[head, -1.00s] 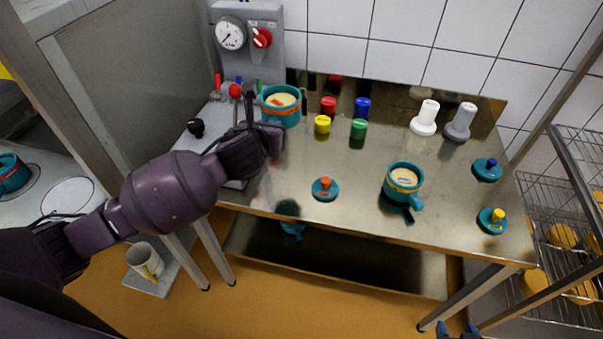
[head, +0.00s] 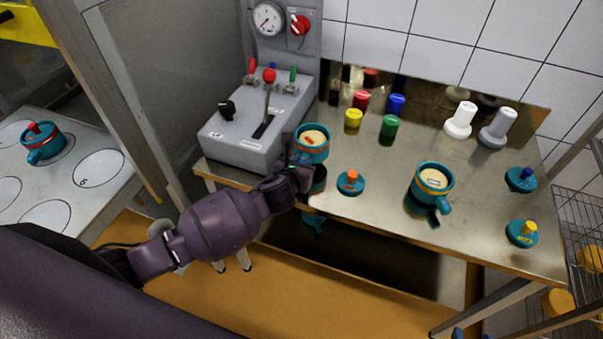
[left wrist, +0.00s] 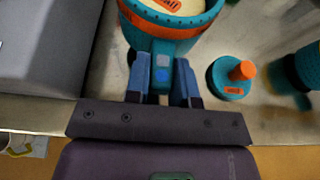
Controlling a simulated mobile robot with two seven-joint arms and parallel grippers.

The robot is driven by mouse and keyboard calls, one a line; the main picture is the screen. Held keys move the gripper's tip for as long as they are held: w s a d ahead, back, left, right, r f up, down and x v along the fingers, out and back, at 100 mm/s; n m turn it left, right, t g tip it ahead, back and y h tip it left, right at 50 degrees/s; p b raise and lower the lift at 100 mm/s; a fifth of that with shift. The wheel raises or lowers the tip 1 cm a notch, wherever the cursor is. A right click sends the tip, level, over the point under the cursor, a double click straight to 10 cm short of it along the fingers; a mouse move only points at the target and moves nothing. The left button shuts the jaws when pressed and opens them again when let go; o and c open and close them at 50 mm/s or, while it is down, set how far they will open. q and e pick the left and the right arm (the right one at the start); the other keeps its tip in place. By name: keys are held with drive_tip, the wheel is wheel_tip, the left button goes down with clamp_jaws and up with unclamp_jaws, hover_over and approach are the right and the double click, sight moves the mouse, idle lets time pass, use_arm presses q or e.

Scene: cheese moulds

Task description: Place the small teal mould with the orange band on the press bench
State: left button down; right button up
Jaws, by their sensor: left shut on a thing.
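The small teal mould with the orange band (head: 312,146) is at the left part of the steel press bench (head: 375,172), near its front edge. It looks upright, with a pale filling and an orange label. My left gripper (head: 300,165) is shut on its handle. The left wrist view shows the blue fingers (left wrist: 162,78) on both sides of the handle and the mould (left wrist: 172,38) beyond them. I cannot tell whether the mould's base touches the bench. Blue tips, apparently my right gripper (head: 470,334), just show at the bottom edge.
The grey control box (head: 245,132) with levers stands left of the mould. An orange-knobbed lid (head: 350,184) lies close to its right. Another teal mould (head: 432,182) stands further right. Coloured weights (head: 390,125) stand behind. A numbered table (head: 85,195) holds a lidded mould (head: 42,143).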

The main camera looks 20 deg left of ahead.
use_arm(q)
drive_tip(key=shift+f+b, duration=0.3)
drive_tip(key=shift+f, duration=1.3)
drive_tip(key=shift+f, duration=0.15)
drive_tip(key=c, duration=1)
unclamp_jaws()
drive_tip(key=shift+o, duration=0.2)
drive_tip(key=shift+s, duration=0.2)
drive_tip(key=p+v, duration=0.1)
drive_tip(key=v, duration=1)
drive_tip(key=shift+s+r, duration=0.3)
drive_tip(key=shift+r, duration=0.05)
